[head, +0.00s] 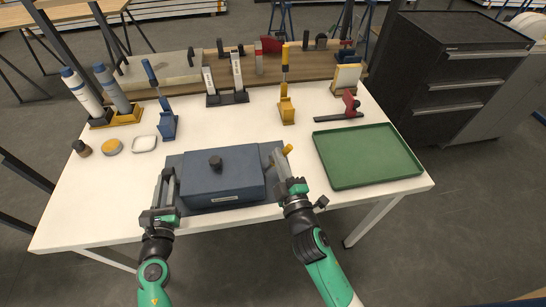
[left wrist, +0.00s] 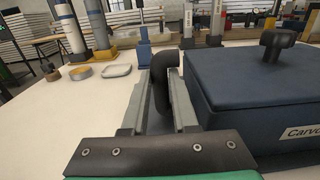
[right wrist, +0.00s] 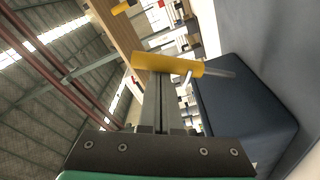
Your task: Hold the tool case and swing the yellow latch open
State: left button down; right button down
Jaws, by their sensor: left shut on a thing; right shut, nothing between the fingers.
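The dark blue tool case (head: 228,170) sits at the front of the white table, with a black knob (head: 215,162) on its lid. My left gripper (head: 168,175) is at the case's left side, shut on its black side handle (left wrist: 162,68). My right gripper (head: 281,158) is shut and empty at the case's right side. The yellow latch (head: 288,149) is just beyond its fingertips; in the right wrist view the latch (right wrist: 168,65) lies across the closed fingertips (right wrist: 160,82). I cannot tell whether they touch.
A green tray (head: 368,155) lies to the right. Behind the case stand a blue holder (head: 168,124), a black stand (head: 228,98) and a yellow holder (head: 287,110) with a tool. A small white dish (head: 144,143) is at left. The table between case and holders is mostly clear.

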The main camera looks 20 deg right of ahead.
jog(key=w+a+r, duration=0.2)
jog(key=a, duration=0.1)
jog(key=s+a, duration=0.1)
jog(key=s, duration=0.9)
jog(key=shift+s+f, duration=0.25)
jog(key=shift+f, duration=0.1)
pick_arm(q)
jog(key=c, duration=0.6)
grip_release()
jog(key=shift+s, duration=0.1)
